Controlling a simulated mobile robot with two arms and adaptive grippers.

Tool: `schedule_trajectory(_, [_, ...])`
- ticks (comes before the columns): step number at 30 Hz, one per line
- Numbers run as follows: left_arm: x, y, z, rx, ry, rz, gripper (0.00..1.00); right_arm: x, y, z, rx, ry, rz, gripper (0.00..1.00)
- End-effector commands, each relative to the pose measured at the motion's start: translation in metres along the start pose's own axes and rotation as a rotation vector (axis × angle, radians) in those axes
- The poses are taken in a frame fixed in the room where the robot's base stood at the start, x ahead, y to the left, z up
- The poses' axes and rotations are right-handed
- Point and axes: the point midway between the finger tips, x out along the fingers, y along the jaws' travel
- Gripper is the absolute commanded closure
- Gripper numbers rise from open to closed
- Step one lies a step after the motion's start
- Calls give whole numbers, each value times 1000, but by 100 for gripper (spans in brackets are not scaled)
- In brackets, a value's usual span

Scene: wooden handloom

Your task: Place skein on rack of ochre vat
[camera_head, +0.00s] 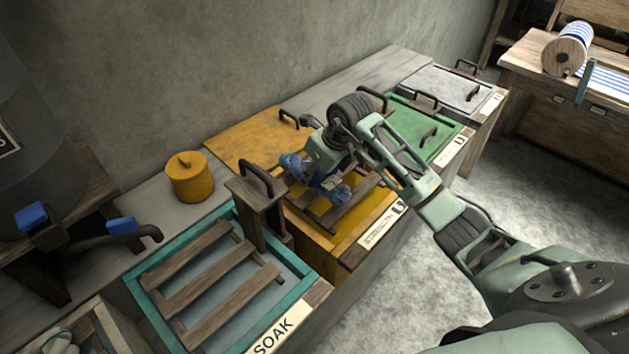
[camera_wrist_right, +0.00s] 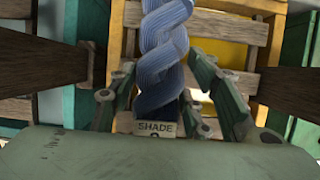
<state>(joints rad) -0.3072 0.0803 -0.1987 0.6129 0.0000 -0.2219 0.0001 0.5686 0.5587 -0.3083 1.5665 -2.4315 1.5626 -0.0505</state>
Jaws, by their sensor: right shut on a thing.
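The blue twisted skein (camera_head: 292,165) hangs across my right gripper (camera_head: 326,178), over the ochre vat (camera_head: 345,243). It also shows in the right wrist view (camera_wrist_right: 165,45), running between the fingers of my right gripper (camera_wrist_right: 170,100), with a tag reading "SHADE" at its lower end. The gripper is shut on it. The vat's wooden rack (camera_head: 352,213) has several slats, partly hidden by the gripper and skein. Whether the skein touches the slats I cannot tell. My left gripper is out of view.
A wooden block with a dark handle (camera_head: 258,205) stands between the ochre vat and the teal soak vat (camera_head: 150,300), close to the skein. The ochre lid (camera_head: 250,138) lies behind the open vat. A green-lidded vat (camera_head: 430,122) stands right, and an ochre canister (camera_head: 190,180) left.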

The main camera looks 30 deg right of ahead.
Motion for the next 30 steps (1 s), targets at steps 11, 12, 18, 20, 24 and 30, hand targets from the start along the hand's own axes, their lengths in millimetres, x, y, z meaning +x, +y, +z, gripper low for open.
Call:
schedule_trajectory(11, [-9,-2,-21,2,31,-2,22,35,1,-12,2,2,3,86])
schedule_trajectory(12, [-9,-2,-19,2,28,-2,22,38,0,-13,1,0,1,86])
schedule_trajectory(18, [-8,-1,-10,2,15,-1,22,39,0,-13,-1,-1,-1,86])
schedule_trajectory(20, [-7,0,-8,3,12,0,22,40,0,-14,-1,-1,-1,86])
schedule_trajectory(24, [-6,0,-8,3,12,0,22,42,0,-15,0,0,-1,51])
schedule_trajectory(30, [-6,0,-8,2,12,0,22,42,0,-15,0,0,0,36])
